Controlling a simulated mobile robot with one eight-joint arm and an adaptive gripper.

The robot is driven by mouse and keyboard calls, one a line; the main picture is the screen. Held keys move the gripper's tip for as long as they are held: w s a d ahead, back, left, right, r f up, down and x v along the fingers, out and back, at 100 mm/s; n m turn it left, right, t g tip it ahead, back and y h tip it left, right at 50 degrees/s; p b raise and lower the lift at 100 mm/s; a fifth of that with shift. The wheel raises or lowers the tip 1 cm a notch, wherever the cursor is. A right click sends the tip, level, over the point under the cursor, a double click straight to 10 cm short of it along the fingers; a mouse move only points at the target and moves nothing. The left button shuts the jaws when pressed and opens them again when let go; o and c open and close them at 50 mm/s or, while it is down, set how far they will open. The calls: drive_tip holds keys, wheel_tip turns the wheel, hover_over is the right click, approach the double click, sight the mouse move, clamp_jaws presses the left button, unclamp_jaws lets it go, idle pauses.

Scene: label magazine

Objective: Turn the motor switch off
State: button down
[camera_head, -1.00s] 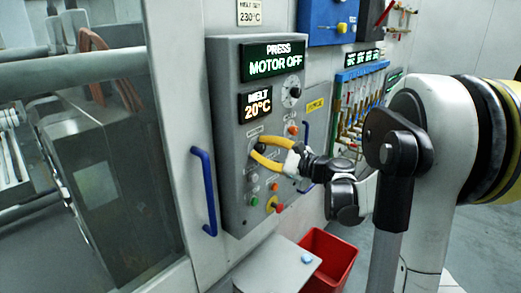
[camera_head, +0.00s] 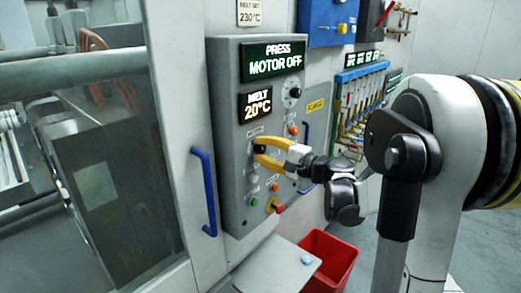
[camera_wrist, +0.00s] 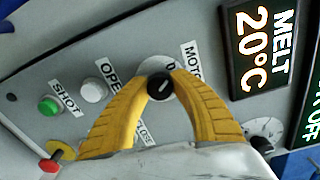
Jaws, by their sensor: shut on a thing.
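The motor switch (camera_wrist: 160,86) is a round black knob with a light mark on its face, on a pale round plate under a partly covered label starting "MOTO". My gripper (camera_wrist: 162,78) has its yellow fingers shut on the knob, one on each side. In the head view my gripper (camera_head: 257,149) reaches the grey control panel (camera_head: 228,120) from the right. The knob is mostly hidden by the fingers there. The panel's upper display (camera_head: 273,60) reads "PRESS MOTOR OFF".
The melt display (camera_head: 258,104) reads 20°C. A green button (camera_wrist: 49,106), a white button (camera_wrist: 94,90) and a red knob (camera_wrist: 50,165) are near the fingers. A blue handle (camera_head: 204,190) stands left of the panel. A red bin (camera_head: 333,256) stands below.

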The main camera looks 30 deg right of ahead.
idle(0.4)
drive_tip(key=c, duration=1.1)
unclamp_jaws()
drive_tip(key=shift+o, duration=0.2)
drive_tip(key=shift+s, duration=0.1)
drive_tip(key=v, duration=1.2)
drive_tip(key=shift+a, duration=0.1)
